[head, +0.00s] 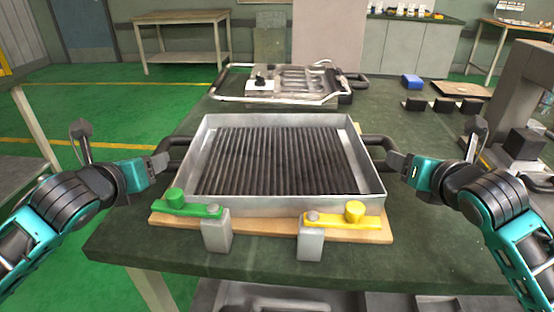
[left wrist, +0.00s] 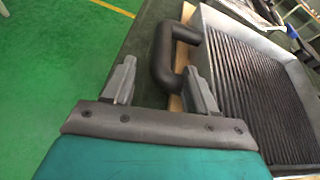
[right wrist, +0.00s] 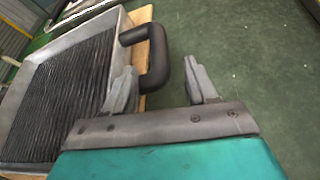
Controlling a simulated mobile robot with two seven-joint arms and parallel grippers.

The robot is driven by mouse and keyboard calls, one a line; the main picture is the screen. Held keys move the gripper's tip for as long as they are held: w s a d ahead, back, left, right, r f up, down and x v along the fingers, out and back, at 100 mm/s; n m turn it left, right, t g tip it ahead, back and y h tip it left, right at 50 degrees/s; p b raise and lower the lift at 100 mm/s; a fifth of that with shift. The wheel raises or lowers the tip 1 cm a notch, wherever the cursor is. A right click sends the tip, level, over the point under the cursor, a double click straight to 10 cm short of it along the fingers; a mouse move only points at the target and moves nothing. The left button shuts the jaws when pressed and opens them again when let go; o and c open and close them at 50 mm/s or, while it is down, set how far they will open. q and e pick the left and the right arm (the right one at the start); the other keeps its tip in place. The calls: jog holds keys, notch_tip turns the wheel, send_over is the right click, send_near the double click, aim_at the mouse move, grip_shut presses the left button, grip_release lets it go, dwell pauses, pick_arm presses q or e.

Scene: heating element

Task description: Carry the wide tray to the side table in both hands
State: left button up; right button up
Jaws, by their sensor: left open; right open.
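The wide tray (head: 290,203) is a shallow grey metal pan with dark ribbed rods inside, lying level on a wooden board (head: 265,230) on the green-topped bench. It has a black handle at each side. My left gripper (head: 158,165) is open at the left handle (left wrist: 160,62); its fingers stand either side of the bar in the left wrist view (left wrist: 158,78). My right gripper (head: 395,165) is open at the right handle (right wrist: 158,60); its fingers also flank the bar in the right wrist view (right wrist: 163,78). I cannot tell whether any finger touches.
A green lever (head: 190,208) and a yellow lever (head: 335,217) on grey blocks stand at the tray's front edge. A metal frame assembly (head: 285,85) lies behind the tray. A wooden-topped table (head: 180,18) stands at the back left; another surface (head: 25,165) is at far left.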

aim_at(396, 149)
pick_arm(q)
jog(key=shift+x, duration=3.1)
pick_arm(e)
jog(key=shift+x, duration=3.1)
pick_arm(q)
grip_shut()
pick_arm(e)
grip_shut()
pick_arm(q)
jog(key=shift+r, duration=0.45)
pick_arm(e)
jog(key=shift+r, duration=0.4)
pick_arm(q)
jog(key=shift+w, duration=0.1)
pick_arm(e)
jog(key=shift+w, duration=0.1)
